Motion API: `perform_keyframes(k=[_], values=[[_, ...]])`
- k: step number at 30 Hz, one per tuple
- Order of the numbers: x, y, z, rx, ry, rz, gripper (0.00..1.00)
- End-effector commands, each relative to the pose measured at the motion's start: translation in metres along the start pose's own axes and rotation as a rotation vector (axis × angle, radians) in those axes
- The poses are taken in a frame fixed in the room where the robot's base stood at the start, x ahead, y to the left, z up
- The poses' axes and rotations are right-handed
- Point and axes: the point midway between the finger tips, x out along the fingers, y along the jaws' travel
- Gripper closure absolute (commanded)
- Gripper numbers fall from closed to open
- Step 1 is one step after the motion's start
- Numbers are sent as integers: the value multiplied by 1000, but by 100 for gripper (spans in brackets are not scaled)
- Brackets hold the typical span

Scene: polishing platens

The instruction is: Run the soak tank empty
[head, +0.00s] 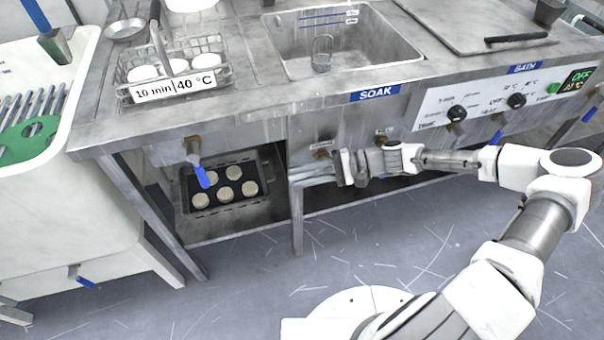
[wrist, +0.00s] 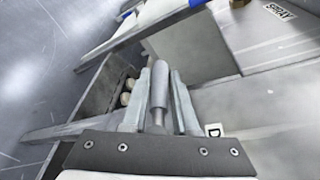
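The soak tank (head: 390,42) is a steel basin set in the bench, over a blue SOAK sign (head: 375,93). I cannot tell its water level. Two brass valves sit on the panel below it, a left one (head: 322,153) and a right one (head: 381,136), each under a small label. My gripper (head: 305,172) is in front of this panel, fingers pointing left. In the wrist view a grey handle (wrist: 158,85) lies lengthwise between the fingers of my gripper (wrist: 159,92). Contact is unclear. A label starting with D (wrist: 213,130) is beside the right finger, partly hidden.
A SPRAY label (wrist: 281,10) is farther off. A dark tray (head: 257,157) of pale discs sits on the lower shelf. Bath controls (head: 470,105) are at right.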

Motion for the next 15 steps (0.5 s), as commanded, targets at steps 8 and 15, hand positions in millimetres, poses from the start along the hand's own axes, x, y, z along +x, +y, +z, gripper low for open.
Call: perform_keyframes(k=[8,15], values=[[0,0,0,0,0,0,100],[0,0,0,-1,1,0,100]])
